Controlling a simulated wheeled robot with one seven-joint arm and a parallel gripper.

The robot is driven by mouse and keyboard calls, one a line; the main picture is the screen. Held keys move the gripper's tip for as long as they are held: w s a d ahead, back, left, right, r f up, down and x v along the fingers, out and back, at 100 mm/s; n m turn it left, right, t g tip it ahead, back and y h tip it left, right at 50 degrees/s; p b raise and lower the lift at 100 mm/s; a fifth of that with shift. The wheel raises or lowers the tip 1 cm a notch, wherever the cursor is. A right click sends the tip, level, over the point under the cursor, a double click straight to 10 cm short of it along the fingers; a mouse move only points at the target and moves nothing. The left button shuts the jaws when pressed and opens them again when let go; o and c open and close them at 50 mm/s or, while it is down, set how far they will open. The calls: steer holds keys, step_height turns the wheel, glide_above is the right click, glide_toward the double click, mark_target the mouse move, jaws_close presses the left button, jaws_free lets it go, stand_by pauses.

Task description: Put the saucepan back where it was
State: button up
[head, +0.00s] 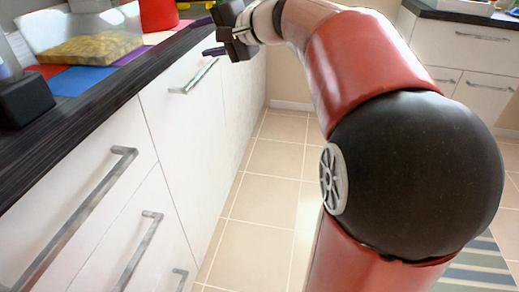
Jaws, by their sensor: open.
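My gripper (205,37) is near the top of the view, at the edge of the dark counter. Its two dark fingers point left and are apart, with nothing seen between them. A red round-sided object (158,14) stands on the counter to the left of my gripper, apart from it. Its top is cut off by the frame, so I cannot tell whether it is the saucepan. No other saucepan shows clearly.
The dark counter (95,112) runs along the left above white drawers with grey handles (194,77). A clear container of yellowish food (90,47) and a black block (25,99) stand on it. Tiled floor (262,185) is open in the middle. More cabinets (463,50) stand at the right.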

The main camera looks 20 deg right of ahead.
steer(key=s+a+f+n+g+h, duration=0.3)
steer(key=s+a+f+g, duration=0.15)
steer(key=s+f, duration=0.7)
steer(key=s+d+f+n+h, duration=0.2)
steer(key=s+f+n+h, duration=0.1)
steer(key=s+f, duration=0.3)
steer(key=s+d+f+n+g+h, duration=0.1)
steer(key=s+d+f+n+h, duration=0.1)
steer(key=s+f, duration=0.4)
steer(key=s, duration=0.5)
steer(key=shift+s+n+h, duration=0.15)
steer(key=shift+n+h, duration=0.25)
steer(key=shift+g, duration=0.25)
